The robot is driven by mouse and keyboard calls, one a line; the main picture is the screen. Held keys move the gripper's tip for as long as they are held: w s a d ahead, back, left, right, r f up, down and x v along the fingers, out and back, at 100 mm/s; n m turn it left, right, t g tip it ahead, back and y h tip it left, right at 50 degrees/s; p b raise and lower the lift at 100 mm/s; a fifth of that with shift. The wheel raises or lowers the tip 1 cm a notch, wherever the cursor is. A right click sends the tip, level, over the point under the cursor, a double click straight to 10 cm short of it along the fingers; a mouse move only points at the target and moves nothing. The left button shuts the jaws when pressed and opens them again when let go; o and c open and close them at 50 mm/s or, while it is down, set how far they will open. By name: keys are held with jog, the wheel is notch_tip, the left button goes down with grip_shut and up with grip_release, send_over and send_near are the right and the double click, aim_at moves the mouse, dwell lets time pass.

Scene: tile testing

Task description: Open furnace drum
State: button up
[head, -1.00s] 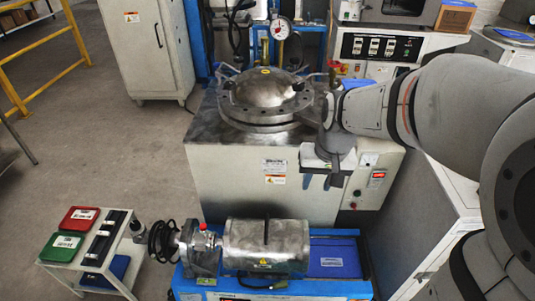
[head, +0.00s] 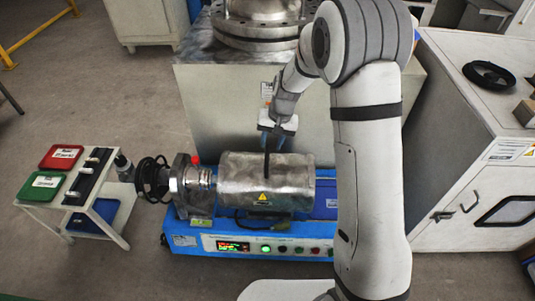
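The furnace drum (head: 252,185) is a grey metal cylinder-like housing on a blue machine base (head: 180,232) at the lower middle of the head view. It looks shut. A dark upright bar or handle (head: 267,163) shows at its upper middle, with a yellow warning label on the front. My gripper (head: 275,143) points down just above and behind the drum's top, close to the dark bar. Its two dark fingers show, but whether they are apart, or touch the bar, is unclear at this size.
A small white cart (head: 104,212) with red and green trays stands at the left. A large grey tank unit (head: 220,110) stands behind the drum. A white cabinet (head: 460,215) is at the right.

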aim_at(267, 155)
jog(key=f, duration=0.1)
jog(key=f+b, duration=0.1)
jog(key=f, duration=0.1)
jog(key=a+f, duration=0.1)
jog(key=f, duration=0.1)
grip_shut()
jog(key=shift+r, duration=0.1)
dwell(0.4)
